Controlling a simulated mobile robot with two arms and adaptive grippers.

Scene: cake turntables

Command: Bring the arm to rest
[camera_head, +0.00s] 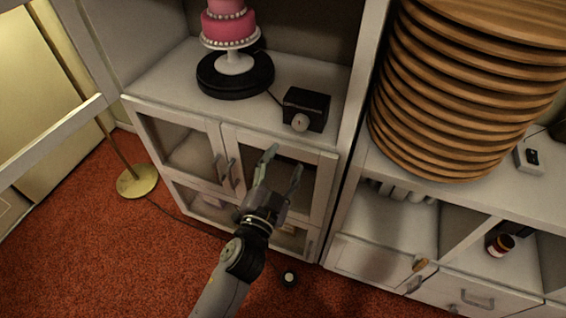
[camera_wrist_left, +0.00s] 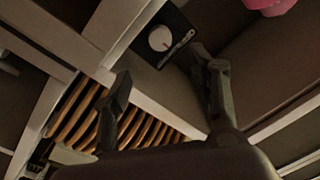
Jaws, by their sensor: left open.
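My left gripper (camera_head: 281,172) is open and empty in front of the white cabinet's glass doors in the head view. Its two fingers (camera_wrist_left: 160,95) stand apart in the left wrist view with nothing between them. A black box with a pale round knob (camera_head: 306,110) sits on the shelf above and beyond the fingertips; it also shows in the left wrist view (camera_wrist_left: 178,22). A pink tiered cake (camera_head: 229,27) on a white stand rests on a black turntable (camera_head: 236,84) to the left of the box. My right gripper is not in view.
A large ribbed wooden stack (camera_head: 450,100) stands on the white counter at the right. A small grey switch box (camera_head: 531,158) lies beside it. A brass lamp base (camera_head: 138,181) stands on the red carpet (camera_head: 120,260) at left. A jar (camera_head: 500,244) sits in a lower compartment.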

